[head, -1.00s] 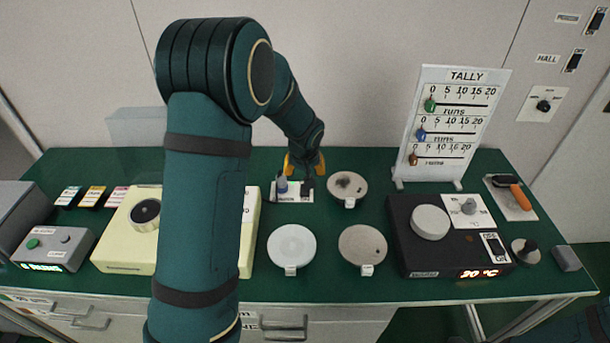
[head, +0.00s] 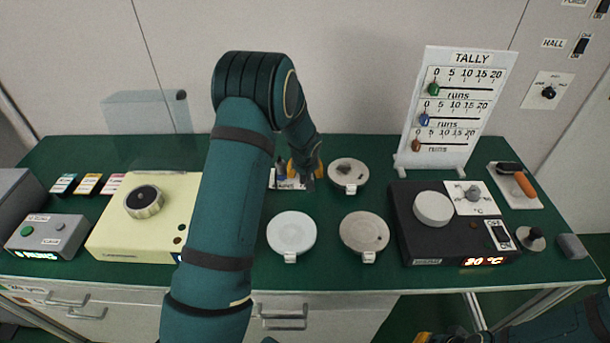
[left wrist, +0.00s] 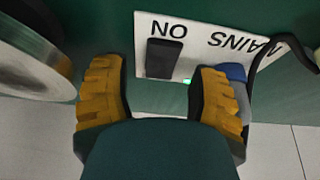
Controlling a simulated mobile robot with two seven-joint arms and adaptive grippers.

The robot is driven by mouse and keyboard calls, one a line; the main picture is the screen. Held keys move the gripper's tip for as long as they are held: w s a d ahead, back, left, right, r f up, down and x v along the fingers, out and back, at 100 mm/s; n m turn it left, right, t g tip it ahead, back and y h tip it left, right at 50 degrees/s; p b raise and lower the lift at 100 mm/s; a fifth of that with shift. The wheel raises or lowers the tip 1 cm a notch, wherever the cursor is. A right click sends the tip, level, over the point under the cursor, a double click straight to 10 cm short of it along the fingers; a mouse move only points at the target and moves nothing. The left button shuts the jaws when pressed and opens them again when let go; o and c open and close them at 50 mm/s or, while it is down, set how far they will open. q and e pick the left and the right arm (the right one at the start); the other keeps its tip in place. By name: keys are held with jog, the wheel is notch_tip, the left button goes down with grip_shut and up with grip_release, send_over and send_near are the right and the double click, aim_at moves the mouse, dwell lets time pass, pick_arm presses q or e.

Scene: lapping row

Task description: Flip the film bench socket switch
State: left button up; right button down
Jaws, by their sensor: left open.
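A white switch plate (head: 288,182) lies on the green bench near its back edge, mostly covered by my left gripper (head: 304,170) in the head view. In the left wrist view the plate (left wrist: 190,38) shows upside-down words "MAINS" and "ON", a black rocker switch (left wrist: 163,58), a small green light (left wrist: 187,82) and a blue plug (left wrist: 232,72) with a black cable. My left gripper (left wrist: 160,90) is open, its yellow fingers on either side of the switch; contact cannot be told. My right gripper (head: 428,338) barely shows at the bottom edge.
Three round plates, one white (head: 291,232), stand right of my left arm. A cream machine (head: 150,232) is left of it. A black heater box (head: 445,242) and a tally board (head: 455,105) stand to the right. A clear shield (head: 145,120) stands at the back left.

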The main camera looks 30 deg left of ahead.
pick_arm(q)
jog(key=shift+w+f, duration=0.1)
jog(key=shift+f, duration=0.2)
jog(key=shift+c, duration=0.2)
